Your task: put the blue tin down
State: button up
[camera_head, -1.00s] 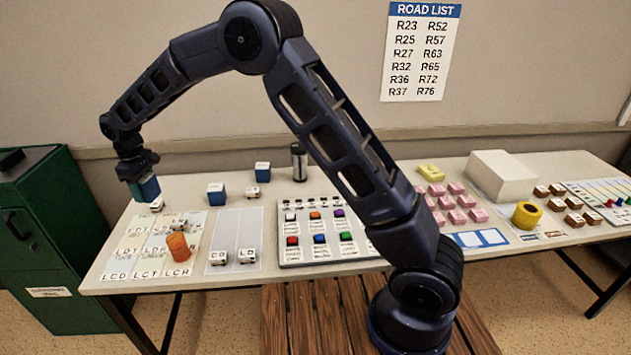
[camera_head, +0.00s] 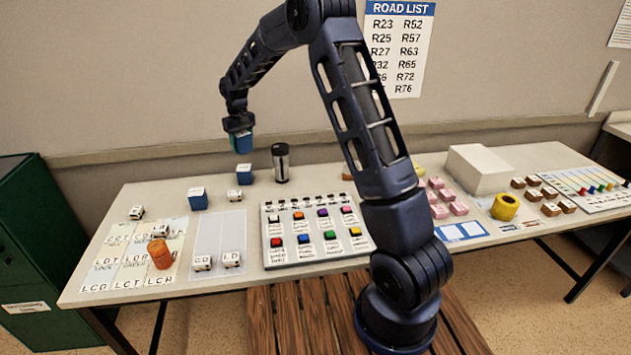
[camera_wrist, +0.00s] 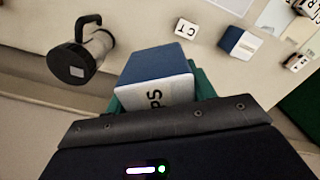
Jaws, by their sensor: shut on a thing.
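My gripper (camera_head: 238,128) is shut on a blue tin (camera_head: 242,146) and holds it over the back of the table, left of the dark canister. In the wrist view the held tin (camera_wrist: 155,68) sits between green fingers, with a white lettered face reading "PS", partly hidden by the gripper. A second blue tin with a white top (camera_head: 246,174) stands on the table just below the held one in the head view. A third blue tin (camera_head: 198,200) stands further left and nearer. The wrist view shows one standing tin (camera_wrist: 235,41).
The dark canister (camera_head: 281,165) stands close to the right. Small white lettered blocks (camera_head: 235,195) are nearby. A button panel (camera_head: 316,232) lies in front, and an orange cylinder (camera_head: 160,254) stands on the lettered sheet at left. Bare tabletop (camera_head: 165,195) shows at back left.

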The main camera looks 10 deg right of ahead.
aim_at(316, 179)
jog(key=w+d+m, duration=0.1)
jog(key=d, duration=0.4)
jog(key=w+d+m, duration=0.1)
jog(key=d, duration=0.4)
jog(key=w+d+m, duration=0.1)
jog(key=w+d, duration=0.1)
jog(key=d, duration=0.2)
jog(key=shift+d, duration=0.4)
jog(key=d+m, duration=0.3)
jog(key=d, duration=1.1)
jog(key=f, duration=2)
jog(key=shift+w+d, duration=0.1)
jog(key=shift+w, duration=0.25)
jog(key=shift+f, duration=0.1)
jog(key=o, duration=1.1)
jog(key=shift+c, duration=0.2)
